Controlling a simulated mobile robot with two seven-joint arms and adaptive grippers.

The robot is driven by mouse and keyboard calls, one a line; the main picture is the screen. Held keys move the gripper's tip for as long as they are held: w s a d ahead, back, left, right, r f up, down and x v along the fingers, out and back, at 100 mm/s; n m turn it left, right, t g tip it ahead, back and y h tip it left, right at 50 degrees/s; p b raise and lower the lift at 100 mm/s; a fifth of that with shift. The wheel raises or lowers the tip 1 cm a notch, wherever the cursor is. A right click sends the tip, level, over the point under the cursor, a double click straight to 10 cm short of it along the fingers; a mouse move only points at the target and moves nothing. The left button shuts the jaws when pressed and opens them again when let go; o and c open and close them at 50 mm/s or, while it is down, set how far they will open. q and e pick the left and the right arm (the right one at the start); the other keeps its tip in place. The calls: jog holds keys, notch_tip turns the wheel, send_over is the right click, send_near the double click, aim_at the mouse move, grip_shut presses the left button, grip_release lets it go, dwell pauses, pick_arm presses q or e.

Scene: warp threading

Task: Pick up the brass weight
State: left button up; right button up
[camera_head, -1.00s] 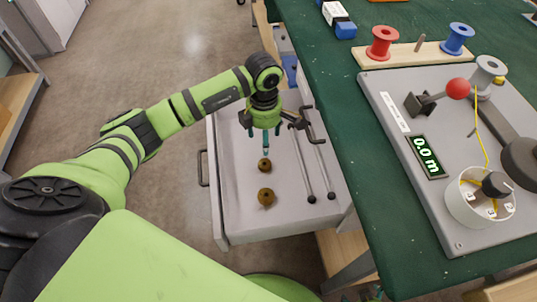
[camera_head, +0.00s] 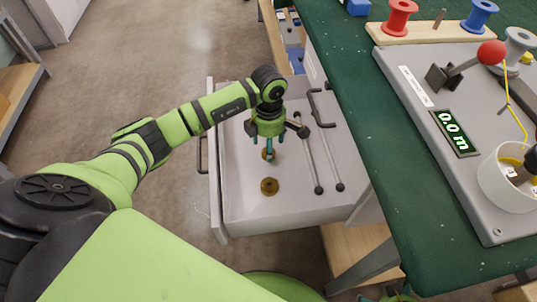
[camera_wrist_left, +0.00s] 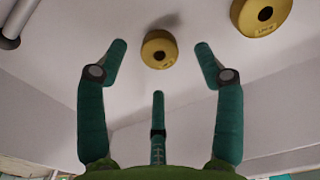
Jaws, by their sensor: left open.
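Two round brass weights with centre holes lie in an open grey drawer (camera_head: 245,215). The nearer weight (camera_head: 269,186) is fully visible; the farther weight (camera_head: 268,155) is partly hidden by my left gripper (camera_head: 267,148). The gripper points down over the farther weight, its fingers open and empty. In the left wrist view, one brass weight (camera_wrist_left: 160,49) sits between the two spread fingertips of the gripper (camera_wrist_left: 160,60), beyond the third finger. The other weight (camera_wrist_left: 262,15) is at the upper right. A green and teal part at the bottom edge (camera_head: 398,293) may be my right gripper.
The drawer's near part is clear.

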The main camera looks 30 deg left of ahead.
pick_arm(q)
notch_tip(320, 180, down, 3)
jog(key=shift+f, duration=0.15)
jog(key=c, duration=1.3)
pick_arm(e)
jog(key=shift+v, duration=1)
jog(key=shift+w, duration=0.2)
